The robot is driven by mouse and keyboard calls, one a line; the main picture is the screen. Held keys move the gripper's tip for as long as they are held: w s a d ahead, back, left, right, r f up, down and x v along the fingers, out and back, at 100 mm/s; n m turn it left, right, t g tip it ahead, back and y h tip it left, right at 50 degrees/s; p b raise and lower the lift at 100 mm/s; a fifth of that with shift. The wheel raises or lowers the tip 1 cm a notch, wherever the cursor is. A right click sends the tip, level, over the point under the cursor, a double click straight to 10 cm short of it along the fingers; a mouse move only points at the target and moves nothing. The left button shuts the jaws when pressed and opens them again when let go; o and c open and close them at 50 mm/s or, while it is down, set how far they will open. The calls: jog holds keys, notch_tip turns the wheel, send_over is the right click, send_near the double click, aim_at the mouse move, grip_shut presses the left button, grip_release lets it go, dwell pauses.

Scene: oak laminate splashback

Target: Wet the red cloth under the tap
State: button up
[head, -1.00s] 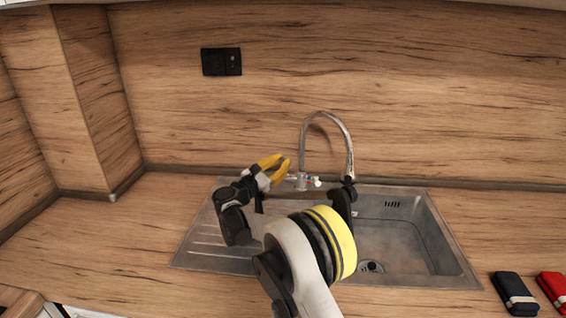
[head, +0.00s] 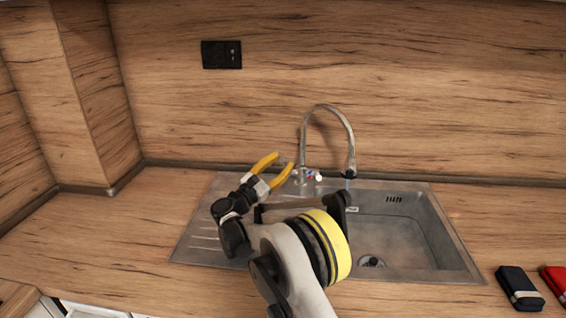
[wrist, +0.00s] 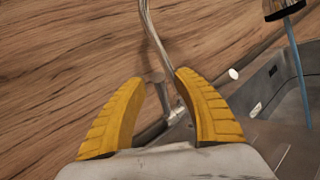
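The red cloth (head: 555,281) lies folded on the counter at the right edge of the head view, partly cut off. The tap (head: 329,108) has a tall curved spout over the sink. Its base carries small handles with a white end (head: 319,177). In the wrist view, a bluish stream of water (wrist: 297,65) falls from the spout outlet (wrist: 280,8). My gripper (head: 284,163) is open and empty, just left of the tap base.
The steel sink (head: 452,245) has a drainer on the left and a basin on the right, with a drain (head: 371,262). A black folded cloth (head: 519,288) lies left of the red one. A black socket (head: 221,55) is on the splashback.

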jog(key=v, duration=1.1)
jog(key=shift+s+a, duration=0.1)
jog(key=shift+s, duration=0.1)
jog(key=shift+r, duration=0.1)
